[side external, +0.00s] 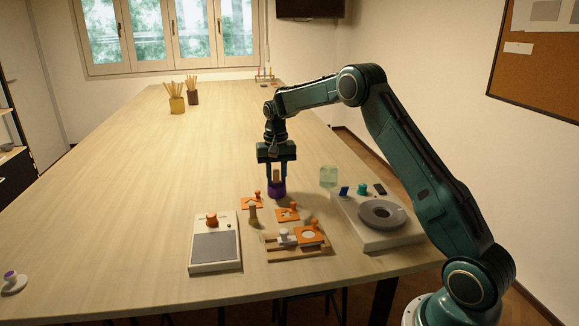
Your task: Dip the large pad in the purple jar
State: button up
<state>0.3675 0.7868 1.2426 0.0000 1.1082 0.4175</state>
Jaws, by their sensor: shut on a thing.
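My gripper (277,179) points straight down over the purple jar (277,190), near the middle of the work area. Its fingers are shut on an upright tan wooden piece (276,175), which looks like the handle of the large pad. The lower end of this piece is at the jar's mouth. The pad face is hidden, and I cannot tell how deep it sits in the jar. A second tan wooden piece (253,214) stands upright on the table in front of the jar.
Orange plates with knobs (288,214) and a wooden rack (297,249) lie in front of the jar. A grey-topped white unit (214,246) is front left. The table's left is largely free.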

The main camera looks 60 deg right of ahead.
jog(key=shift+f, duration=0.3)
jog(key=shift+r, duration=3.15)
